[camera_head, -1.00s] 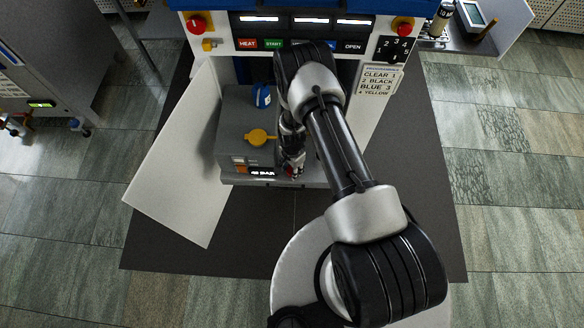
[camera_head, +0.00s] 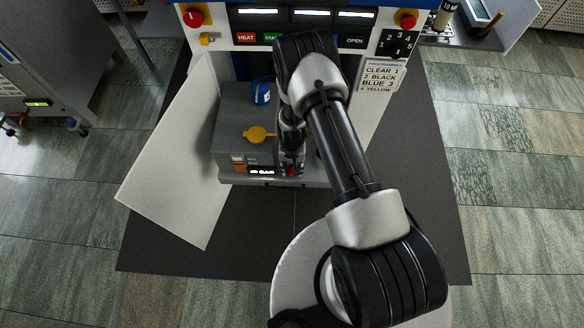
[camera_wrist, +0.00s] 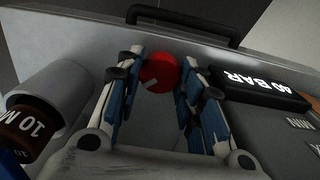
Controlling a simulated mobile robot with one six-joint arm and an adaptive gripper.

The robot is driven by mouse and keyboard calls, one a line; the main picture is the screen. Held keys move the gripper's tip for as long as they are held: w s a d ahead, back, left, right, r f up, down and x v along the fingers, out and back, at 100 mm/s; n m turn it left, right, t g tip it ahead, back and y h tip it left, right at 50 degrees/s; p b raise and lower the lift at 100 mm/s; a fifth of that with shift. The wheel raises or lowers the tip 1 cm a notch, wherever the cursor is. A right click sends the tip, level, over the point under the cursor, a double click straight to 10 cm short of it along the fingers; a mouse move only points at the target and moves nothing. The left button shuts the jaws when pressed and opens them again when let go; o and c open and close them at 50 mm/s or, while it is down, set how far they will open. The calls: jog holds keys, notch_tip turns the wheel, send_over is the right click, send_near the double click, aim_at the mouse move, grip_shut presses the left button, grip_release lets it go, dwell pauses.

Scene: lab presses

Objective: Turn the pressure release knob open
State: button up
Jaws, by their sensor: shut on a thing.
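The red pressure release knob (camera_wrist: 160,72) has a pale pointer mark and sits on the grey press unit's front. In the wrist view it lies between the tips of my gripper (camera_wrist: 160,74), whose blue-padded fingers are closed on its two sides. In the head view the knob (camera_head: 290,169) shows just below my gripper (camera_head: 290,158), which points down at the unit's front right corner. A black display (camera_wrist: 262,90) beside the knob reads 40 BAR. My fingers hide the knob's sides.
A yellow handle (camera_head: 259,134) and a blue-labelled item (camera_head: 262,92) are on the unit's top, left of my gripper. A white door (camera_head: 170,165) stands open at left. A brown bottle (camera_wrist: 32,128) shows at the wrist view's left.

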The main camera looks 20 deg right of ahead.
jog(key=n+b, duration=0.1)
jog(key=n, duration=0.3)
jog(key=shift+n, duration=0.3)
jog(key=shift+n+b, duration=0.55)
jog(key=shift+n, duration=1.65)
jog(key=o, duration=1.1)
notch_tip(320, 180, up, 12)
